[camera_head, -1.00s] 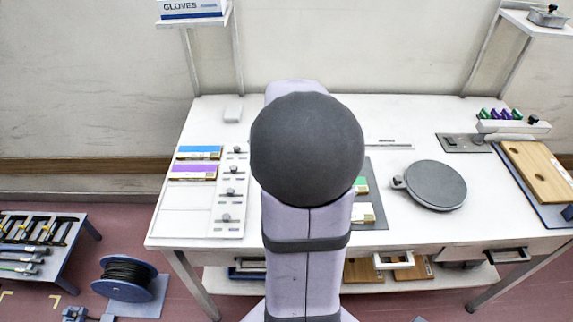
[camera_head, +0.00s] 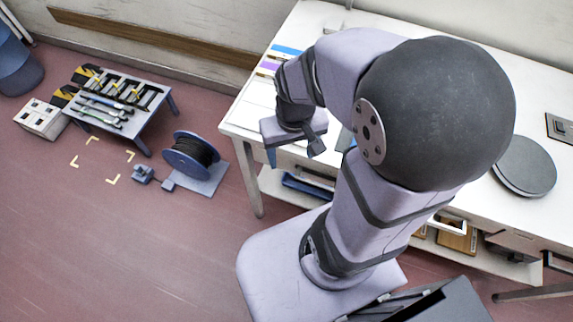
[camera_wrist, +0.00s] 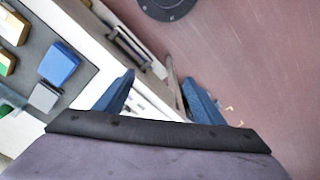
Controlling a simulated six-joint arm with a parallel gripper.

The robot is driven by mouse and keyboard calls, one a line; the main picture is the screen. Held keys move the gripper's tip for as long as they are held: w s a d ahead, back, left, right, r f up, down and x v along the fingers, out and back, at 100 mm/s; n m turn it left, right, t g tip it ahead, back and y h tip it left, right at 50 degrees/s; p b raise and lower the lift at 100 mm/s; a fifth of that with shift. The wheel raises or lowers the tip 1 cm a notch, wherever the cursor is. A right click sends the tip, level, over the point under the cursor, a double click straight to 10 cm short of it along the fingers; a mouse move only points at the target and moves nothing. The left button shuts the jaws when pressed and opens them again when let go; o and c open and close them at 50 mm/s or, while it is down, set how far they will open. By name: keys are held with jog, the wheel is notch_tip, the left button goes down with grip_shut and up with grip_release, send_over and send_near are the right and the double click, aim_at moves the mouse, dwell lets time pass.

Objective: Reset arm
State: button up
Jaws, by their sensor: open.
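My gripper (camera_head: 294,155) hangs at the front left edge of the white workbench (camera_head: 241,112) in the head view, below my bent arm. In the wrist view its two blue fingers (camera_wrist: 158,82) stand apart with nothing between them. The wrist view looks down past the fingers at the bench's front edge and the reddish floor. My arm hides the middle of the bench in the head view.
A round grey disc (camera_head: 524,167) lies on the bench at the right. A cable reel (camera_head: 190,155) stands on the floor to the left, near a low rack table (camera_head: 150,122). In the wrist view a blue block (camera_wrist: 60,64) lies on a grey mat. Open floor lies at lower left.

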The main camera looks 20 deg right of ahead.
jog(key=s+a, duration=0.1)
jog(key=s+a+n, duration=0.1)
jog(key=shift+s+a+f+g, duration=0.3)
notch_tip(320, 180, down, 10)
jog(key=b, duration=0.9)
jog(key=shift+r, duration=0.25)
